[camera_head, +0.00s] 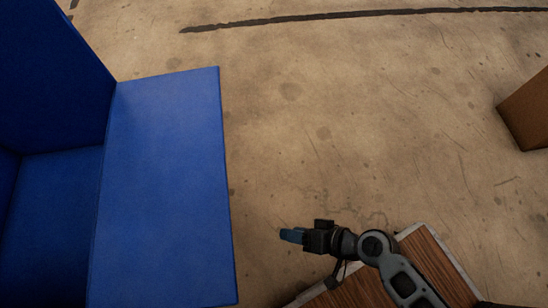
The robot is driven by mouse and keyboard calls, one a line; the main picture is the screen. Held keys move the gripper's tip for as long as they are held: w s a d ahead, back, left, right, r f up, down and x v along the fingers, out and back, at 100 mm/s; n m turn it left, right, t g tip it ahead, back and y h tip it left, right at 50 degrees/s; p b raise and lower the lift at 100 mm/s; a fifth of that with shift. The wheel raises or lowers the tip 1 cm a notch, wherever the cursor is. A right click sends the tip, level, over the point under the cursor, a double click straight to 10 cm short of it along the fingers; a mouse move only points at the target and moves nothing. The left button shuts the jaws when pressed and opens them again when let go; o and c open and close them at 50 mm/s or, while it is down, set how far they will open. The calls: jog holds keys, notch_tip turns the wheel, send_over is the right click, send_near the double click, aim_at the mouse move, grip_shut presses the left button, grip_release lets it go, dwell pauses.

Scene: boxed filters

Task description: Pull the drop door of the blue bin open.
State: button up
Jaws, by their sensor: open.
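The blue bin (48,105) stands at the left edge and runs out of view. Its drop door (165,190) is a flat blue panel that lies folded out to the right of the bin, and the bin's inside shows behind it. My gripper (290,235) is at the lower middle, to the right of the door's outer edge with a gap of bare floor between them in the picture. It points left, toward the door, and is open, with nothing seen between its fingers.
A brown box (528,112) stands at the right edge. A wood-topped surface with a pale rim (440,265) lies under my arm at the bottom. The concrete floor (350,110) between the door and the brown box is clear, with a dark line across the top.

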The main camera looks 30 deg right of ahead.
aim_at(205, 172)
jog(key=w+a+r+y, duration=0.1)
jog(key=w+a+y, duration=0.45)
jog(key=w, duration=0.35)
jog(key=w+r+n+y, duration=0.1)
jog(key=w+r+y, duration=0.5)
jog(key=w+r, duration=0.35)
jog(key=shift+g, duration=0.3)
jog(key=x, duration=0.2)
jog(key=b+x, duration=0.1)
jog(key=x, duration=0.2)
jog(key=b+x, duration=0.1)
jog(key=x, duration=0.1)
jog(key=shift+w+a+f, duration=0.1)
jog(key=shift+a+f, duration=0.25)
jog(key=shift+a, duration=0.05)
grip_shut()
